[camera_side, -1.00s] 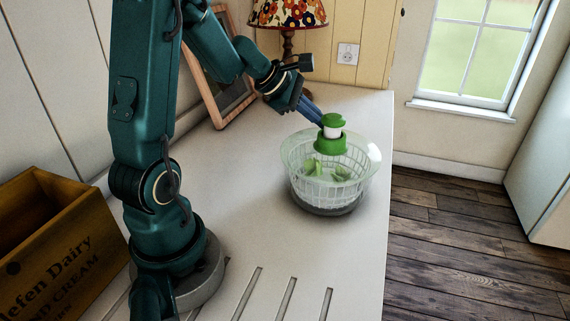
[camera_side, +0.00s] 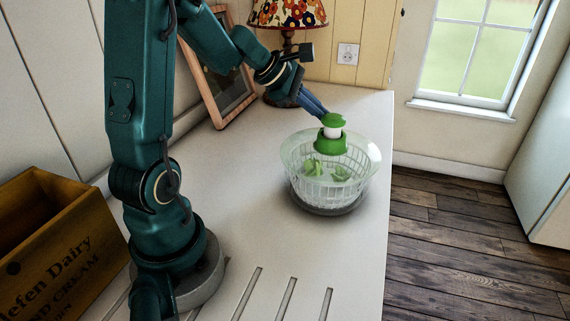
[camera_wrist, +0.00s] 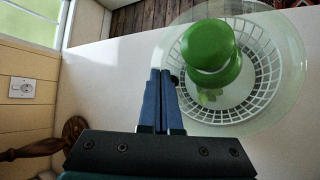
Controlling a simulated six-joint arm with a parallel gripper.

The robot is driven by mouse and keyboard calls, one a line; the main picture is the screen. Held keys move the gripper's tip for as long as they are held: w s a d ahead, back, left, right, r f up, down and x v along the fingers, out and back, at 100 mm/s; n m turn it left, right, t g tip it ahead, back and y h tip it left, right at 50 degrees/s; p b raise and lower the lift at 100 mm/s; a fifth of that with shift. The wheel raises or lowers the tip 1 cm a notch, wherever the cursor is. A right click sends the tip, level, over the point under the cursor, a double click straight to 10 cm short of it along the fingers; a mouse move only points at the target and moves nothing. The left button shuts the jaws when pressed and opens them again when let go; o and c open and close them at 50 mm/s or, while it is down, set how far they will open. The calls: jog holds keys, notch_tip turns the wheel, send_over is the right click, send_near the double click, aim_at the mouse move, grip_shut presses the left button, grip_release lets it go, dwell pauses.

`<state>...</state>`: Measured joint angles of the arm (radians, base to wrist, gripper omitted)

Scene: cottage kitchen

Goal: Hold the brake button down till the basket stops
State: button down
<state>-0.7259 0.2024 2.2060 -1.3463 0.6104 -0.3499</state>
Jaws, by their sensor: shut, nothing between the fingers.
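The clear salad spinner bowl (camera_side: 368,158) stands on the counter with a white basket (camera_side: 318,188) and green leaves inside. A green knob with a white band (camera_side: 332,133) rises from its lid; the wrist view shows the knob from above (camera_wrist: 208,45). My gripper (camera_side: 322,110) is shut and empty, its blue fingers slanting down behind and left of the knob. In the wrist view, the closed fingertips (camera_wrist: 161,72) reach the lid's rim. A small dark piece (camera_wrist: 174,79), possibly the brake button, shows right beside them. I cannot tell whether the fingers touch it.
A floral lamp (camera_side: 288,14) and a leaning wooden frame (camera_side: 215,110) stand behind my arm. A wooden crate (camera_side: 55,235) is at the left. The counter's right edge lies close beside the spinner. The counter in front of the spinner is clear apart from grooves.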

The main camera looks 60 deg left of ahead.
jog(key=shift+r, duration=0.1)
notch_tip(320, 180, up, 5)
jog(key=shift+f, duration=0.1)
dwell(0.5)
